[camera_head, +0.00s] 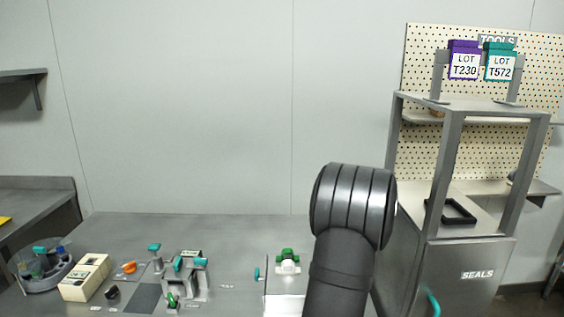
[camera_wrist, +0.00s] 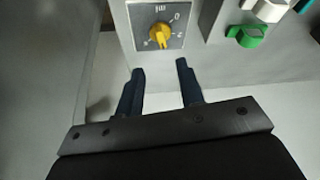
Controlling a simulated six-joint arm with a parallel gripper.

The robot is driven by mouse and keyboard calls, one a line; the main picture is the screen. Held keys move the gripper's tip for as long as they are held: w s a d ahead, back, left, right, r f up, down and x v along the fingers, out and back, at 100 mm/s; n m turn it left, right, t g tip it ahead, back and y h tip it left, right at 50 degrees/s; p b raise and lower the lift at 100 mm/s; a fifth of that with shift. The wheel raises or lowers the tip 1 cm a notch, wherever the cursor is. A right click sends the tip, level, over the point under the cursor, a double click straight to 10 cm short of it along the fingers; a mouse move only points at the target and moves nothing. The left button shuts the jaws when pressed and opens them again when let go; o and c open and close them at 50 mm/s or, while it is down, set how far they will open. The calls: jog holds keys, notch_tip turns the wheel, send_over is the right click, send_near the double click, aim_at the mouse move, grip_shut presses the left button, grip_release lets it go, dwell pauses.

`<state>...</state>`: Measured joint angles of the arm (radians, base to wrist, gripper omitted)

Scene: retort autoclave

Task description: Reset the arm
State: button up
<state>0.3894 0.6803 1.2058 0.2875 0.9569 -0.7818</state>
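My gripper (camera_wrist: 160,72) shows in the wrist view with its two dark fingers apart and nothing between them. Just beyond the fingertips is a grey panel with a yellow rotary knob (camera_wrist: 160,33) on a marked dial plate. The fingertips look apart from the knob, though the exact distance is hard to tell. In the head view my dark arm rises at the centre right, and my gripper is hidden there.
A green part on a white fitting (camera_head: 288,262) stands near my arm; a green part (camera_wrist: 248,36) shows in the wrist view. Fixtures (camera_head: 190,275), a beige box (camera_head: 85,277) and a round tray (camera_head: 45,285) stand left. A grey SEALS cabinet (camera_head: 460,262) and frame stand right. The table's back middle is clear.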

jog(key=x, duration=1.2)
jog(key=shift+f, duration=0.15)
jog(key=shift+w+f, duration=0.2)
jog(key=shift+f, duration=0.05)
jog(key=shift+d+n+y, duration=0.1)
jog(key=shift+n+y, duration=0.2)
jog(key=shift+n, duration=0.5)
jog(key=v, duration=1.8)
jog(key=a+n+h, duration=0.1)
jog(key=n, duration=0.3)
jog(key=a+n, duration=0.2)
jog(key=n, duration=0.2)
jog(key=w+a+f+n+g+h, duration=0.1)
jog(key=a+n, duration=0.1)
jog(key=n, duration=0.1)
jog(key=shift+a+n+h, duration=0.15)
jog(key=shift+n+h, duration=0.15)
jog(key=shift+n, duration=0.1)
jog(key=shift+o, duration=0.3)
